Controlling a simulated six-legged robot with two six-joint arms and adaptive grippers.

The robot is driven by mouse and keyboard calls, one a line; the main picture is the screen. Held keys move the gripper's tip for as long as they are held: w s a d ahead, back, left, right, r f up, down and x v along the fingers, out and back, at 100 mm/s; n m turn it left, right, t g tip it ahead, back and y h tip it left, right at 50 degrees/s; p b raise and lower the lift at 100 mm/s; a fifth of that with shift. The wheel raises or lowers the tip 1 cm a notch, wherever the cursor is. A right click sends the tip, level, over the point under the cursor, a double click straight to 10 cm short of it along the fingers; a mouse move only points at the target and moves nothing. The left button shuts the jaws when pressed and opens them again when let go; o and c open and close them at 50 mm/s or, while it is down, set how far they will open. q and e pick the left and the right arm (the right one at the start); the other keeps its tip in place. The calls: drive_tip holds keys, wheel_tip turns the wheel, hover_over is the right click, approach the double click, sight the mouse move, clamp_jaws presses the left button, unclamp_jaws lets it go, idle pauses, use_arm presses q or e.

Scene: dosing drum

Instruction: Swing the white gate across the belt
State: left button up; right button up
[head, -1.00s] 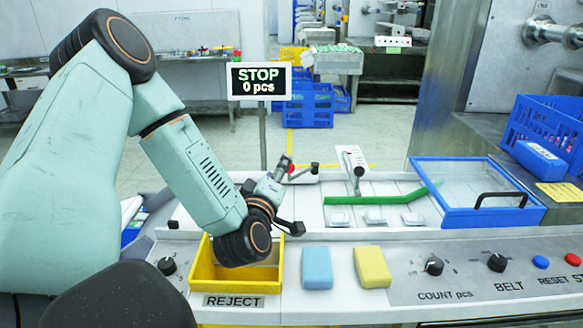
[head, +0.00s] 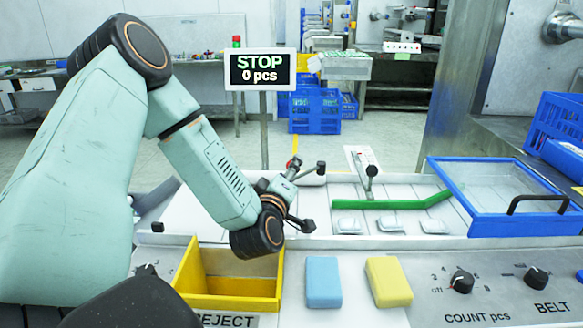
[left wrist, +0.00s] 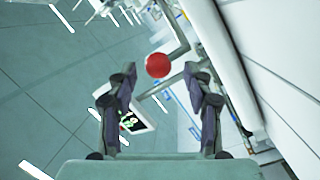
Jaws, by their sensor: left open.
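My left gripper (head: 306,197) is open and empty over the left part of the belt area, just past the yellow reject bin. In the left wrist view its two fingers (left wrist: 159,110) stand apart, and a red ball-shaped knob (left wrist: 158,65) shows between and beyond their tips. I cannot tell that either finger touches it. In the head view a short white piece (head: 310,180), perhaps the white gate, shows behind the gripper and is partly hidden by it. A green guide bar (head: 390,203) lies across the belt to the right. My right gripper is not in view.
A yellow reject bin (head: 232,303) stands below the gripper. Blue (head: 323,282) and yellow (head: 388,282) blocks lie on the front panel. A blue-framed cover (head: 500,228) is at right. The display (head: 261,69) reads STOP, 0 pcs.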

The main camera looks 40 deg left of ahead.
use_arm(q)
drive_tip(key=shift+x, duration=1.1)
drive_tip(key=shift+w+a, duration=0.2)
drive_tip(key=shift+w, duration=0.25)
clamp_jaws()
drive_tip(key=shift+d, duration=0.1)
